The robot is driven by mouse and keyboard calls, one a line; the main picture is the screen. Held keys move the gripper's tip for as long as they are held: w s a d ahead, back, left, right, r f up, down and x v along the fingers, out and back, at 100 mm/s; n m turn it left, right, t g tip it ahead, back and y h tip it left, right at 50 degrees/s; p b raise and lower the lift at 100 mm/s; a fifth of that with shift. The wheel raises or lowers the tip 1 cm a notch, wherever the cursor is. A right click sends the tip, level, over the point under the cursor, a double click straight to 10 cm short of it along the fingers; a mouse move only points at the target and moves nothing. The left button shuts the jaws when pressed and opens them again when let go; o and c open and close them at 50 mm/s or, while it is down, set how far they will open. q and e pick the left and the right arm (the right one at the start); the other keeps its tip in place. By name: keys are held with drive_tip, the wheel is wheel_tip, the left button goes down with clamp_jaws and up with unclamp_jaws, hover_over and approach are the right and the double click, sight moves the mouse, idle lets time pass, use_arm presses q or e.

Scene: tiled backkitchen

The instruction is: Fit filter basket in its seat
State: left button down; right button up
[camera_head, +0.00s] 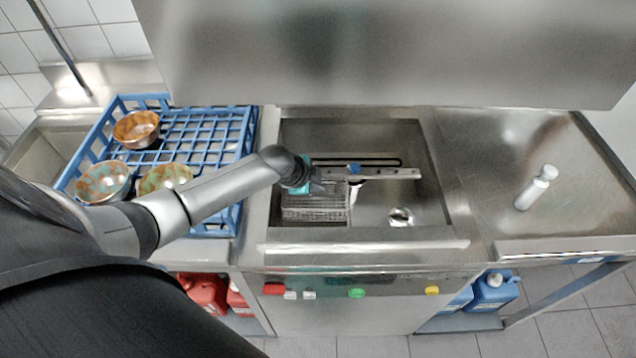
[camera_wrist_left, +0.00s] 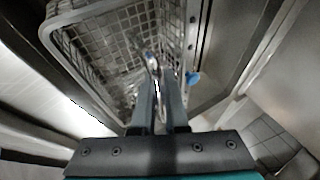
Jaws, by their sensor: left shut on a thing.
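The filter basket (camera_head: 315,207) is a grey wire-mesh box in the left part of the open steel wash tank (camera_head: 420,188). My left gripper (camera_head: 338,174) reaches into the tank from the left, above the basket, and partly covers it. In the left wrist view, the fingers (camera_wrist_left: 158,90) are shut on a thin part of the basket (camera_wrist_left: 115,45), whose mesh fills the upper left. I cannot tell whether the basket's bottom touches the tank floor, and its seat is not clearly visible. My right gripper is out of view.
A round fitting (camera_head: 401,217) lies on the tank floor. A blue rack (camera_head: 205,140) with bowls stands left. A pale cylinder (camera_head: 537,187) lies on the right drainboard. A steel hood overhangs behind.

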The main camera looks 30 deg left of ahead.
sight(317, 199)
use_arm(q)
wheel_tip(317, 199, down, 5)
drive_tip(key=b, duration=0.4)
drive_tip(key=shift+w+f+b, duration=0.1)
drive_tip(key=shift+f+b, duration=0.8)
drive_tip(key=shift+b, duration=0.1)
drive_tip(key=shift+f, duration=0.45)
idle(0.4)
drive_tip(key=c, duration=0.8)
unclamp_jaws()
drive_tip(key=shift+c, duration=0.2)
drive_tip(key=p+v, duration=0.4)
drive_tip(key=v, duration=1.1)
drive_tip(key=shift+r, duration=0.1)
